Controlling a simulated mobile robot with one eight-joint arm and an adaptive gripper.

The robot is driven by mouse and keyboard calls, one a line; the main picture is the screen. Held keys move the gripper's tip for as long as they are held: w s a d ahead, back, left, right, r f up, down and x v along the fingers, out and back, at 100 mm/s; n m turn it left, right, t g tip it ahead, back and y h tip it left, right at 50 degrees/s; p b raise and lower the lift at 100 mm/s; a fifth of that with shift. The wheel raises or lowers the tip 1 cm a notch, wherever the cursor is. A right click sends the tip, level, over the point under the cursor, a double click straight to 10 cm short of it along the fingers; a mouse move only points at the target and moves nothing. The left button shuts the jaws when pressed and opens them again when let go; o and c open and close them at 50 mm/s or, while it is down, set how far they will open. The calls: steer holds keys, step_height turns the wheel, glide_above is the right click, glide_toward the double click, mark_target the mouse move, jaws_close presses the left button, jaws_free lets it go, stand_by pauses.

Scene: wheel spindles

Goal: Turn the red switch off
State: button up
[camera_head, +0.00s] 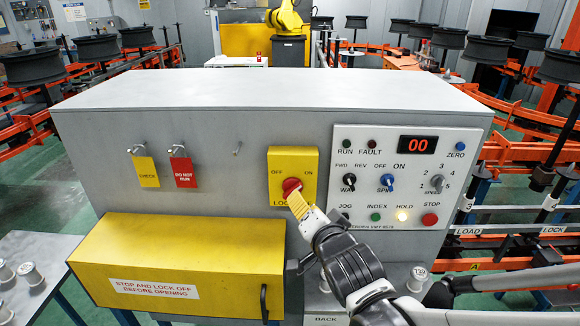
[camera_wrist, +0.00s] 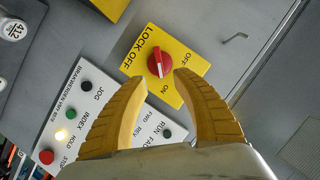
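The red switch (camera_head: 291,185) is a round red knob on a yellow plate (camera_head: 307,163) marked OFF, ON and LOCK OFF, on the front of the grey cabinet. In the wrist view the red switch (camera_wrist: 160,64) has a white line that runs roughly toward the ON label. My gripper (camera_head: 298,202) reaches the plate from below right and hides part of the knob and lettering. In the wrist view my gripper (camera_wrist: 160,79) is open, with its yellow fingers either side of the knob's near edge. I cannot tell whether they touch it.
A white control panel (camera_head: 405,222) with several knobs and buttons is close to the right of the switch. A yellow cover box (camera_head: 180,265) sticks out below left. A yellow tag (camera_head: 146,172) and a red tag (camera_head: 183,172) hang on hooks; another hook (camera_head: 237,149) is empty.

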mark_target(294, 188)
steer(key=b+x, duration=0.2)
steer(key=x, duration=0.7)
steer(key=shift+w+f, duration=0.15)
steer(key=shift+w, duration=0.05)
jaws_close()
